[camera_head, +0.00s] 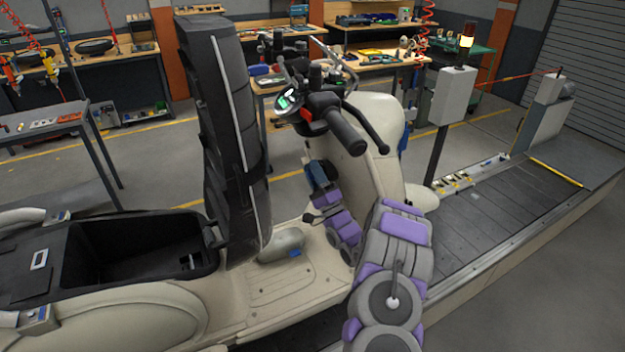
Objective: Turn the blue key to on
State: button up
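A cream scooter (368,110) stands on the slat conveyor, with its seat (222,120) raised upright. Its black handlebar (345,130) carries a lit green display (286,101) and a red switch block (306,115). My purple and grey arm reaches in from the bottom right to the inner side of the front shield. Its dark blue and black end, my gripper (318,180), is close to that panel below the handlebar. I cannot tell whether it touches. I cannot make out the blue key or its position; the arm covers part of the panel. The fingers are too small to read.
The open seat compartment (140,250) is at the left. A small blue piece (295,253) shows on the footboard area. A grey control box (453,95) on a post stands right of the scooter. The conveyor (500,212) is clear toward the right.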

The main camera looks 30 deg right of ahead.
jog(key=b+v, duration=0.6)
jog(key=v, duration=1.7)
jog(key=shift+d+f+b, duration=0.2)
jog(key=shift+b, duration=0.15)
jog(key=shift+s+a, duration=0.15)
